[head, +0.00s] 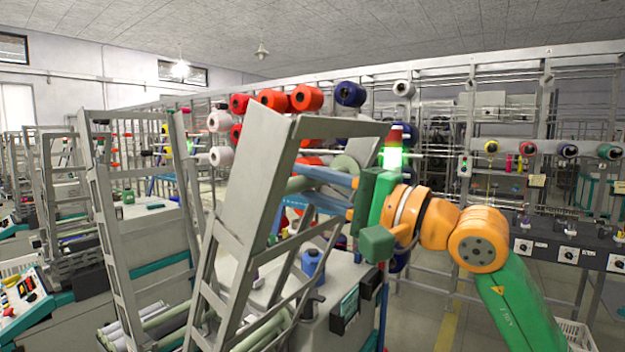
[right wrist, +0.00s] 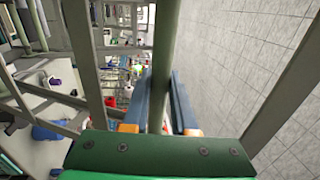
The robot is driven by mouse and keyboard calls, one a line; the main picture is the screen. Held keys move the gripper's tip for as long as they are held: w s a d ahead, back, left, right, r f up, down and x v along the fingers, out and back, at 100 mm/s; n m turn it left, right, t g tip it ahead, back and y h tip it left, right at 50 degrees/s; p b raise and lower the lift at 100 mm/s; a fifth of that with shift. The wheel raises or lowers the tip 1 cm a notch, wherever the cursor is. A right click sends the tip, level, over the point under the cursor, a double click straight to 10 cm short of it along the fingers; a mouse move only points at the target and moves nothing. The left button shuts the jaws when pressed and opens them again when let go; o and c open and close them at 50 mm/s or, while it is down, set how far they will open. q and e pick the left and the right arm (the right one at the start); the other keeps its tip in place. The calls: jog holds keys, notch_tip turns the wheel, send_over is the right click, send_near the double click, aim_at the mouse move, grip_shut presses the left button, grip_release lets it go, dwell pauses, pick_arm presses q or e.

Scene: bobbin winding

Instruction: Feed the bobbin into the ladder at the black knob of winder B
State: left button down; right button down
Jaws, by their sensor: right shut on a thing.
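My right gripper (head: 318,187), with blue fingers, is shut on a long grey-green bobbin tube (right wrist: 165,40), which runs between the fingers in the right wrist view. In the head view the tube (head: 299,184) shows partly, beside the upper part of the tall grey ladder frame (head: 254,185); the fingers hide some of it. I cannot tell whether the tube touches the ladder rails. The ladder leans up from the winder (head: 345,285). A dark knob-like part (head: 312,306) shows low by the ladder's foot; whether it is the named knob is unclear. My left gripper is not in view.
Several grey-green tubes (head: 168,322) lie at the ladder's foot. Another ladder frame (head: 105,190) stands to the left. A lit green lamp (head: 393,157) is just behind my right gripper. Coloured spools (head: 305,97) hang behind.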

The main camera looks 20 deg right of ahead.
jog(key=shift+w+a+f+b, duration=0.2)
jog(key=shift+f+b, duration=0.1)
jog(key=shift+f, duration=0.25)
jog(key=shift+w+a+f+b, duration=0.1)
jog(key=shift+w+f+b, duration=0.15)
jog(key=shift+f, duration=0.25)
jog(key=shift+f, duration=0.1)
jog(key=f+b, duration=0.1)
jog(key=w+f+b, duration=0.1)
jog(key=a+f, duration=0.1)
jog(key=shift+w+f+b, duration=0.15)
jog(key=shift+f+b, duration=0.2)
jog(key=shift+b, duration=0.05)
jog(key=shift+c, duration=1.6)
grip_release()
jog(key=s+d+r, duration=0.3)
jog(key=s+d, duration=0.2)
jog(key=s, duration=0.2)
jog(key=shift+d+r, duration=0.2)
jog(key=shift+r, duration=0.05)
